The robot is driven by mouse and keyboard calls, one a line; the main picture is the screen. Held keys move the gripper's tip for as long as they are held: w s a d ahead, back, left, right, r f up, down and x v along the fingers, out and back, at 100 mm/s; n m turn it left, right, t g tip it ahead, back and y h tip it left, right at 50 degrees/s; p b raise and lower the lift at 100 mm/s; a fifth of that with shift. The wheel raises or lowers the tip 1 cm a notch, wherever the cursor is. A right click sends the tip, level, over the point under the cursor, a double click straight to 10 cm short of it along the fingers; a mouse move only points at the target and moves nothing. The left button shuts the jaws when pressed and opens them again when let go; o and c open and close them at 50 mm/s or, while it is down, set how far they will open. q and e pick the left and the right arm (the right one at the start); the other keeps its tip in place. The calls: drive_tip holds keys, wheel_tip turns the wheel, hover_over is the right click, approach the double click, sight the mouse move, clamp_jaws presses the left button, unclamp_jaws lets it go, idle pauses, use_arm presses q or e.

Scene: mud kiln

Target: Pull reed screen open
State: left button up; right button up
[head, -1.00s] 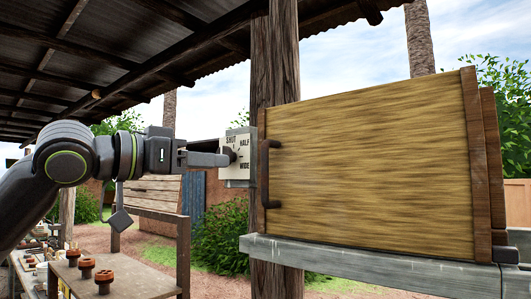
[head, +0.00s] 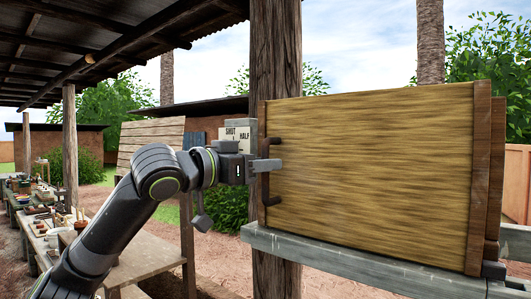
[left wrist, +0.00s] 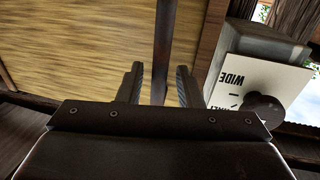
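The reed screen (head: 380,170) is a straw-coloured panel in a brown wooden frame, standing on a grey rail. A dark upright bar handle (head: 265,188) is on its left edge. My left gripper (head: 268,165) is at this handle. In the left wrist view the handle (left wrist: 163,45) runs between the two spread fingers (left wrist: 160,88), with a gap on each side. The gripper is open and not closed on the handle. The reed screen (left wrist: 80,45) fills the upper left there. My right gripper is not in view.
A wooden post (head: 275,60) rises behind. A cluttered workbench (head: 60,225) is at left.

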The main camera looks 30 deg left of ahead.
use_arm(q)
drive_tip(key=shift+w+d, duration=0.15)
drive_tip(key=shift+w, duration=0.45)
clamp_jaws()
